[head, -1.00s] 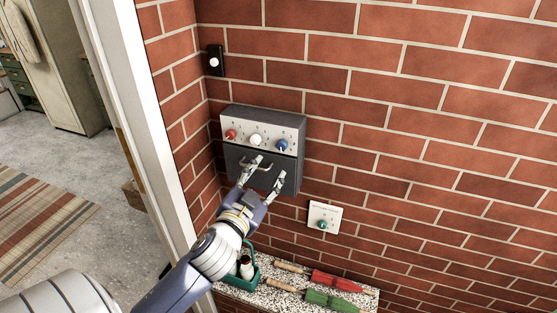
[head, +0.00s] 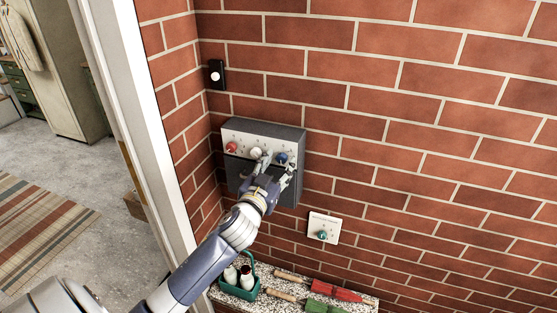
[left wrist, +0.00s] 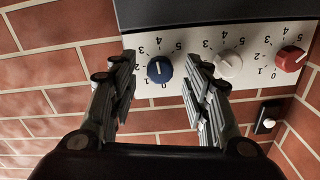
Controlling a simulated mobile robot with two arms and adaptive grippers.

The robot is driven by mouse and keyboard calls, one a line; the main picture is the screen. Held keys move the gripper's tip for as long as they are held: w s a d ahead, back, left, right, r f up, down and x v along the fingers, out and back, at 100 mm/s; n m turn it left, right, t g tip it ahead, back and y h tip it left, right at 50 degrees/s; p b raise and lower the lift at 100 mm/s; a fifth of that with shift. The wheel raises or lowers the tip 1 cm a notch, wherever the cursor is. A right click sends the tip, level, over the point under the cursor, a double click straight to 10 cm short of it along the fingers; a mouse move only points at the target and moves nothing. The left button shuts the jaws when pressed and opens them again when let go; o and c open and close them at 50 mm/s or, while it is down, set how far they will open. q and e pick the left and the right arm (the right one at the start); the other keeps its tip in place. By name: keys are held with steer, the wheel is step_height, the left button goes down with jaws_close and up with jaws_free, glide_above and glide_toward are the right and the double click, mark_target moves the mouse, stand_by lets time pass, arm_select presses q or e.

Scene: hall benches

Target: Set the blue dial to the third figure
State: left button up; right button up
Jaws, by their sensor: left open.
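The blue dial (head: 282,158) is the rightmost of three dials on a grey control box (head: 262,125) on the brick wall. In the left wrist view, upside down, the blue dial (left wrist: 160,70) has figures around it and a pale pointer mark. The mark runs towards the top of that picture, near the 4, but I cannot tell exactly. My left gripper (head: 278,166) is open at the box. Its fingers (left wrist: 160,62) stand on either side of the blue dial with gaps; contact is not visible. My right gripper is not in view.
A white dial (head: 256,153) and a red dial (head: 231,147) sit left of the blue one. A speckled bench (head: 360,302) holds a teal caddy and tools.

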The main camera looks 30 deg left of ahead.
arm_select(q)
steer(key=shift+w+a, duration=0.1)
steer(key=shift+w, duration=0.35)
jaws_close()
steer(key=shift+m, duration=0.4)
jaws_free()
steer(key=shift+s, duration=0.1)
